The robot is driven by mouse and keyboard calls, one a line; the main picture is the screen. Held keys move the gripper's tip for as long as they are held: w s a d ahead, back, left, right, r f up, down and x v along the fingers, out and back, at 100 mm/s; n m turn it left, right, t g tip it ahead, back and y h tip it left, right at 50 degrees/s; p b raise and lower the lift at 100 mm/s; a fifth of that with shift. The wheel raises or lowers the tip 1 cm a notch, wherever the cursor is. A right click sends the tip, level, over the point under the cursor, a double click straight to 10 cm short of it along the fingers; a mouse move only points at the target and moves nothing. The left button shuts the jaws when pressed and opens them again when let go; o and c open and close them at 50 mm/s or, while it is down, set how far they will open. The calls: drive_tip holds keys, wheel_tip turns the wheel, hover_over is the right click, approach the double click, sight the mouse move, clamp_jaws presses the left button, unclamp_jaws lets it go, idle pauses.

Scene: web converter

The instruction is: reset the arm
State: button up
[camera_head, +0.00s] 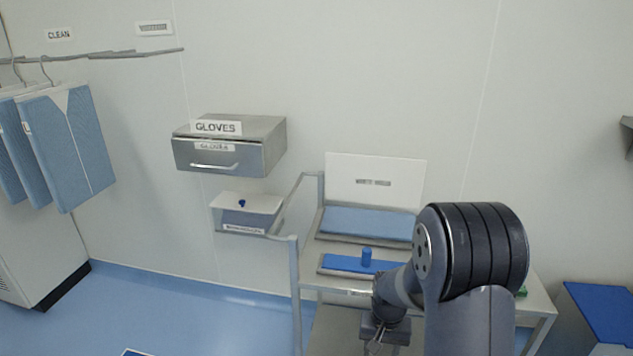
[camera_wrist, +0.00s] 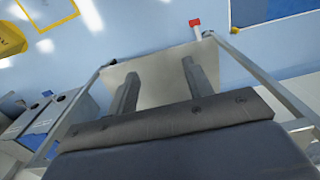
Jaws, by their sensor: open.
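My arm shows at the lower right of the head view, bent over the cart. My gripper (camera_wrist: 158,78) points down in the wrist view, with its two fingers apart and nothing between them. In the head view my gripper (camera_head: 377,340) is small and partly cut off by the bottom area, beside the front of the cart. Behind the fingers in the wrist view is a flat beige shelf (camera_wrist: 158,66) with metal rails on both sides.
A glove box (camera_head: 262,142) hangs on the wall. A red-capped object (camera_wrist: 195,24) lies beyond the shelf. Blue floor (camera_head: 190,310) is open at left.

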wheel_tip(320, 180, down, 7)
drive_tip(key=s+n, duration=0.1)
idle(0.5)
